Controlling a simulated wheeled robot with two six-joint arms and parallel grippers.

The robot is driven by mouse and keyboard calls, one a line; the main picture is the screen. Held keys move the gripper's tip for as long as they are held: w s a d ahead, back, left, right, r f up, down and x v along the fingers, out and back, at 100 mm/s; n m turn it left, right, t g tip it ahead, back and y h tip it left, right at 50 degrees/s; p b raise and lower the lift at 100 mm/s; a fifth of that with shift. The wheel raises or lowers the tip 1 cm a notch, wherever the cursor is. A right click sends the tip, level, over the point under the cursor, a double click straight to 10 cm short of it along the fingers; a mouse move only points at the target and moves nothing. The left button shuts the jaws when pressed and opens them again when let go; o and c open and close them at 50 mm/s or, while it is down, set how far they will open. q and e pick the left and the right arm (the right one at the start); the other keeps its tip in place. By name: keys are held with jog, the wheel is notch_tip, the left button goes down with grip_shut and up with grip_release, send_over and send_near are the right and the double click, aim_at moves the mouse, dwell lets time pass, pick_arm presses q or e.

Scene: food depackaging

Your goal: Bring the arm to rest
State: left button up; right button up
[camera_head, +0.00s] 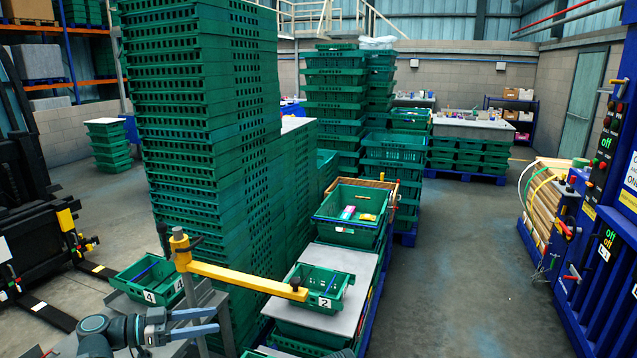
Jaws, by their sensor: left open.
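My left gripper (212,321) is at the lower left, with its arm coming in from the bottom left corner. Its two grey-blue fingers point right and stand apart, with nothing seen between them. It is in front of and below a green crate marked 4 (152,279). My right gripper is not in view.
A tall stack of green crates (205,120) rises behind. Open floor (460,260) lies at the right, before a blue control cabinet (605,250).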

pick_arm(q)
jog(key=s+d+f+n+g+y, duration=0.2)
jog(key=s+d+f+g+y, duration=0.1)
jog(key=d+f, duration=0.4)
jog(key=s+d+f+n+g+y, duration=0.25)
jog(key=d+f, duration=0.25)
jog(key=d, duration=0.3)
jog(key=s+d+f+n+y, duration=0.4)
jog(key=s+f+y, duration=0.3)
jog(key=s+y, duration=0.2)
jog(key=shift+f+g+y, duration=0.25)
jog(key=shift+g+y, duration=0.2)
jog(key=shift+y, duration=0.8)
